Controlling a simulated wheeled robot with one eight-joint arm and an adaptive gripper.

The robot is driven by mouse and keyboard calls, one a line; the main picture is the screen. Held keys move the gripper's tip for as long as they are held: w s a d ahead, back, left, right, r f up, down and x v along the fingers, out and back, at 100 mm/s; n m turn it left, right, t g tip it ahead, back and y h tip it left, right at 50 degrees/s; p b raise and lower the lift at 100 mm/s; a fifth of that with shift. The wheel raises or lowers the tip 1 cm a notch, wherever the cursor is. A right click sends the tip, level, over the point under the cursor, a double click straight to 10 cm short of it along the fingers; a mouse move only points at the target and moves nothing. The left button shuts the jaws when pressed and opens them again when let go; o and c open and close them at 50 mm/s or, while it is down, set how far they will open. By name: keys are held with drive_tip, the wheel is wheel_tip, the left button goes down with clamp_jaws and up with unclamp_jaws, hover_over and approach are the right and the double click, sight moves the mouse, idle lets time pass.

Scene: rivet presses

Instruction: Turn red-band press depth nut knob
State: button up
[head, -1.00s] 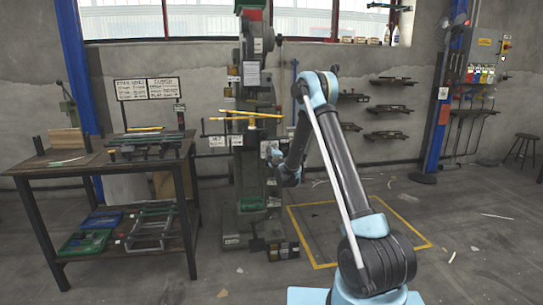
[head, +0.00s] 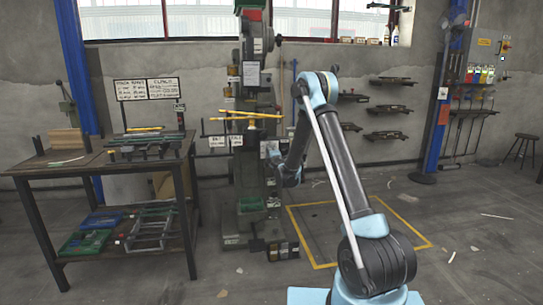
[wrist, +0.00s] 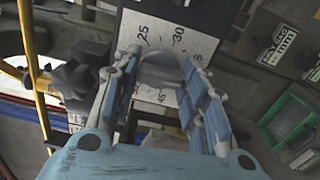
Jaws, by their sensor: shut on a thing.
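The tall green-grey press (head: 250,180) stands at the centre of the head view, with a red band (head: 252,14) at its top. My arm reaches to its right side, and my gripper (head: 274,158) is small and partly hidden there. In the wrist view my gripper (wrist: 160,68) has its two blue-padded fingers on either side of a grey rounded knob (wrist: 162,72) and is shut on it. The knob is partly hidden between the fingers. A pale scale plate (wrist: 190,42) with numbers such as 25, 30 and 35 lies behind it.
A dark multi-armed handle (wrist: 75,80) and a yellow rod (wrist: 32,70) are close left of the fingers in the wrist view. A green tray (wrist: 288,120) lies at right. In the head view, a workbench (head: 95,165) stands left; open floor lies right.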

drive_tip(key=o, duration=1.1)
drive_tip(key=shift+a+f, duration=0.1)
drive_tip(key=shift+f, duration=0.05)
drive_tip(key=shift+c, duration=0.2)
drive_tip(key=v, duration=1.2)
